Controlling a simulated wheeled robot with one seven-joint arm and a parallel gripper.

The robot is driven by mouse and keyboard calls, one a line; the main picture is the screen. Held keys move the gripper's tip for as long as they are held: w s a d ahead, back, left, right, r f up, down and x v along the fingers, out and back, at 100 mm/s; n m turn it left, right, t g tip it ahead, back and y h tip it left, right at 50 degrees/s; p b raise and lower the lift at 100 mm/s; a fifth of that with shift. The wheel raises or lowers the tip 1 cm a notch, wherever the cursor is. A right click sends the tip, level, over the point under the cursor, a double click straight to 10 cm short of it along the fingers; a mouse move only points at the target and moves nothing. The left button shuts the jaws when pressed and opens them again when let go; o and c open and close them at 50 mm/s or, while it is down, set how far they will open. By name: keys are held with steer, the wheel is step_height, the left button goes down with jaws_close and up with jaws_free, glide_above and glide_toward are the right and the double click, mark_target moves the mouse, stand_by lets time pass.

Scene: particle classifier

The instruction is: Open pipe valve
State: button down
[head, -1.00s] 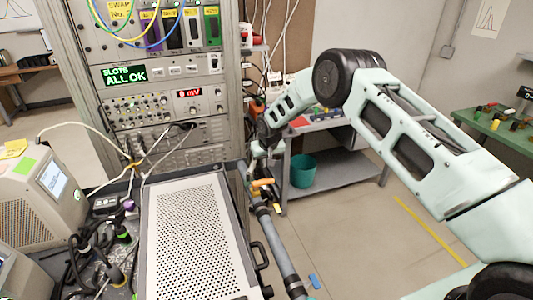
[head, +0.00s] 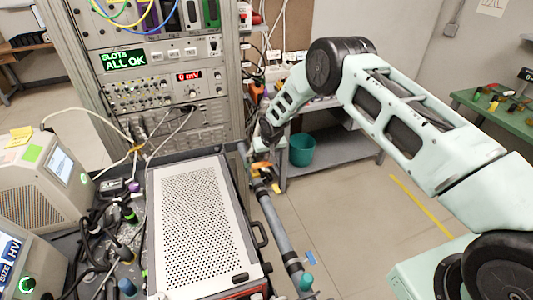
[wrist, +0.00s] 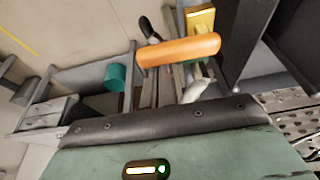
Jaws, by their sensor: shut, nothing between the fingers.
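The grey pipe (head: 276,222) runs beside the perforated instrument box in the head view. An orange valve handle (wrist: 180,50) lies across the wrist view, and a yellow tag (wrist: 200,19) is just beyond it. In the head view the orange handle (head: 262,170) is small, on the upper part of the pipe. My gripper (head: 258,158) is shut and empty, close beside the handle. In the wrist view the handle partly covers the area of the fingertips. I cannot tell whether they touch it.
The perforated box (head: 198,225) and its black side handle are left of the pipe. An equipment rack (head: 165,90) stands behind. A grey shelf table (head: 335,150) with a teal bin (head: 302,149) is beyond my gripper. Floor right of the pipe is mostly clear.

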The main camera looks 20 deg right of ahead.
steer(key=shift+s+f+m+b, duration=0.1)
steer(key=shift+s+m+b, duration=0.25)
steer(key=shift+b, duration=0.3)
steer(key=m+b, duration=0.1)
steer(key=s+m+h+b, duration=0.1)
steer(key=b, duration=0.1)
steer(key=m+b, duration=0.1)
steer(key=b, duration=0.1)
steer(key=shift+s+f+m, duration=0.25)
steer(key=shift+s, duration=0.05)
steer(key=s+a+m+g+h+b, duration=0.1)
steer(key=m+b, duration=0.1)
steer(key=m, duration=0.2)
steer(key=s+a+m+g+h+b, duration=0.1)
steer(key=s+m+b, duration=0.1)
steer(key=m+b, duration=0.1)
steer(key=s+a+m+g+b, duration=0.1)
steer(key=s+m+b, duration=0.1)
steer(key=m, duration=0.3)
steer(key=shift+s+a+r+m+h+b, duration=0.1)
steer(key=shift+a+r+m+h+b, duration=0.25)
steer(key=shift+b, duration=0.25)
steer(key=shift+a, duration=0.1)
steer(key=d, duration=0.4)
steer(key=b+v, duration=0.2)
steer(key=v, duration=0.8)
steer(key=shift+w, duration=0.35)
